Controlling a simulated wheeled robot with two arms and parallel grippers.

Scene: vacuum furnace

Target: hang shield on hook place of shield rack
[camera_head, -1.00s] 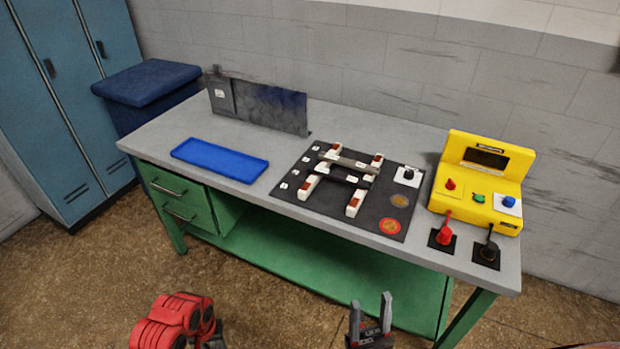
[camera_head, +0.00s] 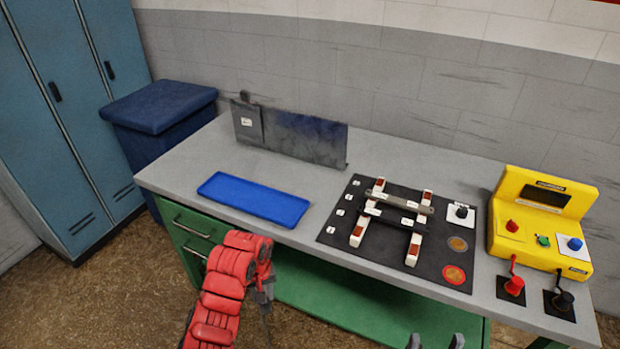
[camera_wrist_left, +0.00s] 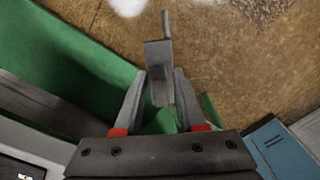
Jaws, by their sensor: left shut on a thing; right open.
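The shield rack appears to be the upright dark grey panel (camera_head: 300,138) at the back left of the bench. A lighter grey plate (camera_head: 248,122) with a white label is at its left end, with a small dark fitting above it. My left gripper (camera_head: 263,290) is in front of the bench, below the blue tray and well apart from the rack. In the left wrist view it is shut on a thin grey bent metal piece (camera_wrist_left: 158,60), which looks like the shield. My right gripper (camera_head: 436,342) is open, with only its fingertips showing at the bottom edge.
A blue tray (camera_head: 254,199) lies before the rack on the grey bench top (camera_head: 192,166). To the right are a black mat (camera_head: 341,232) with white-and-brown supports and metal bars, and a yellow control box (camera_head: 541,210). A blue bin (camera_head: 160,108) stands left.

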